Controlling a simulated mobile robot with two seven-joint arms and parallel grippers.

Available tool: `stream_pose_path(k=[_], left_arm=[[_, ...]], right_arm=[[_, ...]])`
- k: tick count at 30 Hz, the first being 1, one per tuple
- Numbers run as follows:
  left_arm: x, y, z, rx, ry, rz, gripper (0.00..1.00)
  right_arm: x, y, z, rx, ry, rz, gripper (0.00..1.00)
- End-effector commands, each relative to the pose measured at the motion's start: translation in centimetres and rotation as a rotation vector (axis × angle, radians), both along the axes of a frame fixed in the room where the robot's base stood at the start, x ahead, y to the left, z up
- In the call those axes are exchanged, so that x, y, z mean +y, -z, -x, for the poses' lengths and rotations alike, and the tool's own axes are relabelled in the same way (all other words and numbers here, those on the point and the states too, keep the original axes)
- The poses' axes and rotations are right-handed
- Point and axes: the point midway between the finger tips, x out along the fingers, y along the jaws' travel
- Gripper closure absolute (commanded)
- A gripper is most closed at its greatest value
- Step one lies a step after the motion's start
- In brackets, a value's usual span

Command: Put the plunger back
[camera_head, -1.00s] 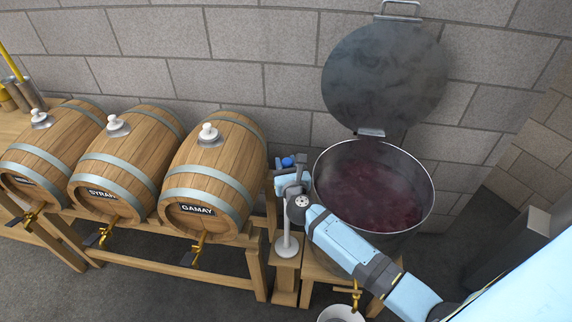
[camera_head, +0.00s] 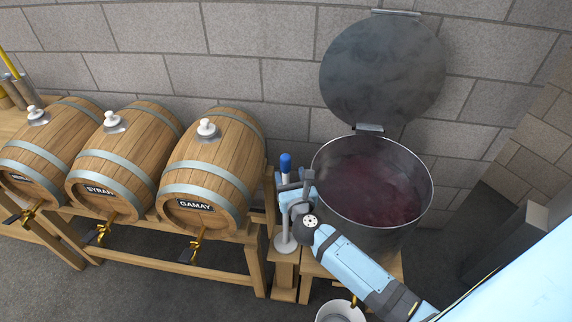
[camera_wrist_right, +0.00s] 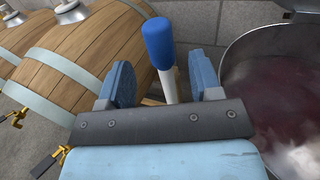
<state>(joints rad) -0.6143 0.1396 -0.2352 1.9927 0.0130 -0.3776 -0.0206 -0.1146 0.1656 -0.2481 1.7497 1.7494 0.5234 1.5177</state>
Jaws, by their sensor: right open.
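The plunger has a blue handle (camera_head: 286,160), a pale shaft and a pale round disc at its foot. It stands upright at a small wooden stand (camera_head: 285,275), between the Gamay barrel and the steel vat. My right gripper (camera_head: 296,191) is open beside the upper shaft, below the blue handle. In the right wrist view, the handle (camera_wrist_right: 158,42) rises beyond the jaws, and the pale shaft appears between the two blue fingers of the gripper (camera_wrist_right: 162,84). The gripper hides part of the shaft. My left gripper is out of view.
The open steel vat (camera_head: 320,190) holds dark red must, just right of the gripper. Its round lid (camera_head: 382,70) stands raised behind it. The Gamay barrel (camera_head: 215,165) stands close on the left. A white bucket (camera_head: 341,312) is below the vat.

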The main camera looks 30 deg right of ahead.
Motion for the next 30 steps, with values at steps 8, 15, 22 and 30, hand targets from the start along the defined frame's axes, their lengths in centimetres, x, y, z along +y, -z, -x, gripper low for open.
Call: stream_pose_path(k=[8, 15, 22, 30], left_arm=[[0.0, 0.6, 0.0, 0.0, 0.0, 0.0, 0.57], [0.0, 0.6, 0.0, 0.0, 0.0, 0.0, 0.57], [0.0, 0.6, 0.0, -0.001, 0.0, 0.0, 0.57], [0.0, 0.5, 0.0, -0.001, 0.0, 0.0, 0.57]], right_arm=[[1.1, 0.1, 4.1, 0.001, 0.0, 0.0, 0.41], [2.9, -0.1, 6.5, 0.018, -0.094, 0.355, 0.41], [8.5, 2.9, 12.6, 0.057, -0.382, 1.482, 0.41], [10.3, 9.9, 20.7, 0.012, -0.746, 2.71, 0.41]])
